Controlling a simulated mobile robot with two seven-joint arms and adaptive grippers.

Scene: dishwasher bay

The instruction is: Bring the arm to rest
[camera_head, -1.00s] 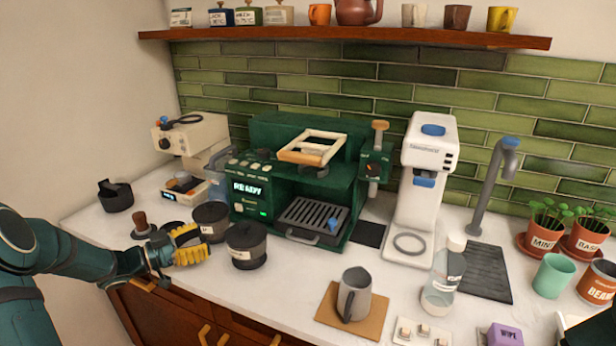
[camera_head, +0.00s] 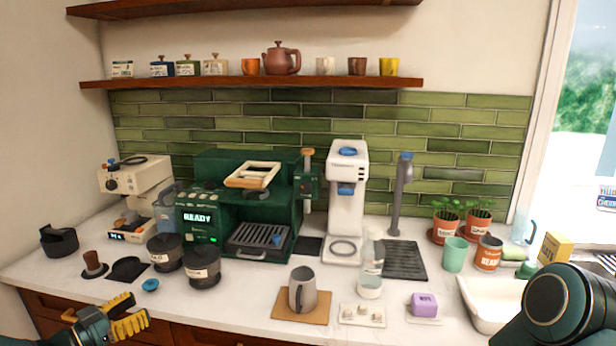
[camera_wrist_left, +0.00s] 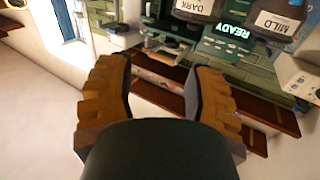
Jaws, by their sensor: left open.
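My left gripper (camera_head: 118,318) is at the lower left in the head view, in front of the counter's front edge. Its yellow fingers are open with nothing between them. In the left wrist view the two open fingers (camera_wrist_left: 160,95) also show with an empty gap. My right arm (camera_head: 565,305) shows only as a dark rounded link at the lower right; its gripper is out of the frame.
The white counter (camera_head: 235,300) holds a green coffee machine (camera_head: 215,228), two dark canisters (camera_head: 202,266), a grey pitcher (camera_head: 302,290) on a brown mat and a clear bottle (camera_head: 372,258). A blue round piece (camera_head: 150,285) lies near my left gripper. Wooden drawers (camera_head: 60,312) are below.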

